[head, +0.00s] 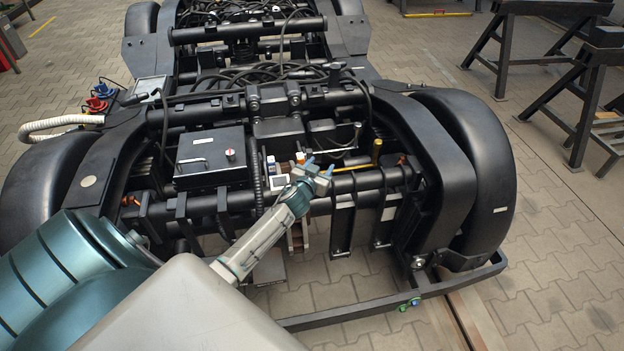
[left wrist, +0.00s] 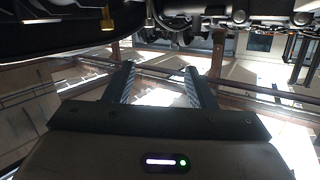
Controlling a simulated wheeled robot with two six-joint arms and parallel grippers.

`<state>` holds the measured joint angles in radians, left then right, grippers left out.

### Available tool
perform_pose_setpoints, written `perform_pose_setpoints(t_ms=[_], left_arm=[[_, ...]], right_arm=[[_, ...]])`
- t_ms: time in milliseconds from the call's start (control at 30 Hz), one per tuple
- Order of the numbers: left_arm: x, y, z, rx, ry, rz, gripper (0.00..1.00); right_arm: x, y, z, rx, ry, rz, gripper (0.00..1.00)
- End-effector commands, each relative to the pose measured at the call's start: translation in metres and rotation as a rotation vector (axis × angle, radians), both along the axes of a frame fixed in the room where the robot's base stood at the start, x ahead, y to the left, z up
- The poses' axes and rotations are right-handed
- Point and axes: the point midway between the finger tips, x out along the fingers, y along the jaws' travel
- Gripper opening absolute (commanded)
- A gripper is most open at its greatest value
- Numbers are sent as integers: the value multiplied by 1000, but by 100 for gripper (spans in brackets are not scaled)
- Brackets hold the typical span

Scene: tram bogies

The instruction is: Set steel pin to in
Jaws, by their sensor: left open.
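My left gripper (head: 318,167) reaches in from the lower left over the front crossbeam of the black bogie (head: 480,190). Its two fingers are apart and nothing shows between them; the left wrist view shows the same empty gap (left wrist: 157,75). I cannot pick out the steel pin for certain in either view. Small light-coloured parts (head: 298,235) hang just below the gripper, partly hidden by my arm. My right gripper is in neither view.
A black box with a handle (head: 205,160) sits left of the gripper. A brass-coloured upright handle (head: 377,150) stands to its right. Black cables (head: 250,75) lie behind. Black trestles (head: 580,95) stand at the right. Paved floor (head: 550,260) is open at the right.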

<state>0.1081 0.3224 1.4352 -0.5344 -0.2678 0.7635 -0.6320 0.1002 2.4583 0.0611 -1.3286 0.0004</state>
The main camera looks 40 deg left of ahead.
Motion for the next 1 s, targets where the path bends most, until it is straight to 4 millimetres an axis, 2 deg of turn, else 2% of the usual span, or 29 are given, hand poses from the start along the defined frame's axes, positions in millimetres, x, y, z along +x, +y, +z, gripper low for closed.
perform_pose_setpoints(t_ms=[100, 300, 767, 867, 967, 1000], left_arm=[[-15, -6, -4, -1, 35, 22, 50], [-29, -12, -8, -3, 73, 42, 50], [-35, -13, -14, -2, 93, 48, 50], [-48, -16, -39, -6, 146, 51, 50], [-75, -22, -88, -13, 254, 54, 50], [-91, -25, -113, -17, 311, 55, 50]], right_arm=[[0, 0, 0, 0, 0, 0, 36], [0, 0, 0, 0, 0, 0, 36], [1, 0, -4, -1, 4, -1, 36], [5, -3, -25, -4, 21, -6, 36], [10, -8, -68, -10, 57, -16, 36], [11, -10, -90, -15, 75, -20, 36]])
